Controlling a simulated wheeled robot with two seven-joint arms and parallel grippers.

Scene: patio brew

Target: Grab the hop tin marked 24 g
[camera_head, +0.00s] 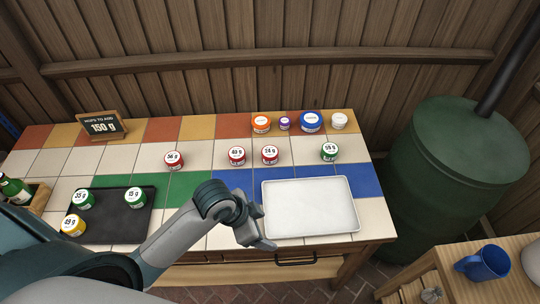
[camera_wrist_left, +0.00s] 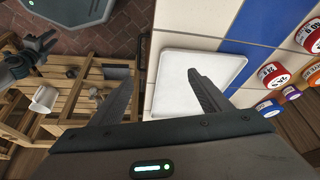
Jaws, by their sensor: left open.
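The hop tin marked 24 g (camera_head: 270,155) is red with a white lid label and stands on the tiled counter, right of the red 63 g tin (camera_head: 237,156). In the left wrist view the 24 g tin (camera_wrist_left: 273,75) is at the right, beyond the white tray. My left gripper (camera_head: 262,243) is at the near left corner of the white tray (camera_head: 310,207), nearer to me than the tin and apart from it. In the wrist view its two fingers (camera_wrist_left: 160,95) are spread with nothing between them. My right gripper (camera_wrist_left: 35,55) shows small and dark at the wrist view's left.
A green 55 g tin (camera_head: 329,151) and a red 56 g tin (camera_head: 174,160) stand in the same row. Several coloured tins stand behind. A dark tray (camera_head: 125,222) holds tins at left. A sign (camera_head: 101,126) reads 150 g.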

